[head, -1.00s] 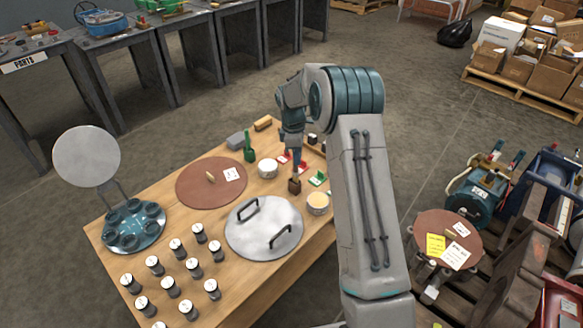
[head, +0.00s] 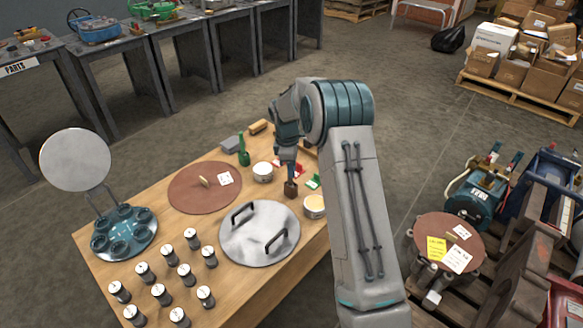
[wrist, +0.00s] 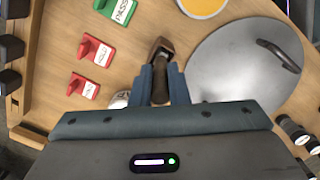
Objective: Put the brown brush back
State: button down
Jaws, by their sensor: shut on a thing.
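The brown brush (head: 290,188) is held upright, bristle end down, over the right part of the wooden table (head: 190,285). My gripper (head: 289,170) is shut on its handle. In the wrist view, the brush (wrist: 161,48) sits between the two fingers of my gripper (wrist: 160,82). I cannot tell whether its lower end touches the table. A green brush (head: 244,157) stands upright beside a white pot (head: 263,173). A second pot with yellow-orange contents (head: 314,206) stands close to the brown brush; it also shows in the wrist view (wrist: 203,5).
A round metal lid with two handles (head: 259,248) lies in front of the brush. Red stamps (wrist: 97,50) and a green stamp (wrist: 117,9) stand nearby. A brown disc (head: 190,193) and several small dark canisters (head: 185,275) take up the left side.

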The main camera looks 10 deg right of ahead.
jog(key=c, duration=1.4)
grip_release()
notch_tip(320, 180, up, 12)
jog(key=a+p, duration=0.1)
jog(key=p, duration=0.3)
jog(key=s+r+m, duration=0.3)
jog(key=s+r, duration=0.3)
jog(key=s, duration=0.1)
jog(key=s+m, duration=0.3)
jog(key=s, duration=0.6)
jog(key=s+m+t, duration=0.1)
jog(key=s+m, duration=0.3)
jog(key=s, duration=0.6)
jog(key=s+r+m+y, duration=0.1)
jog(key=s+m, duration=0.3)
jog(key=s, duration=0.6)
jog(key=shift+s+d+t, duration=0.25)
jog(key=shift+t, duration=0.05)
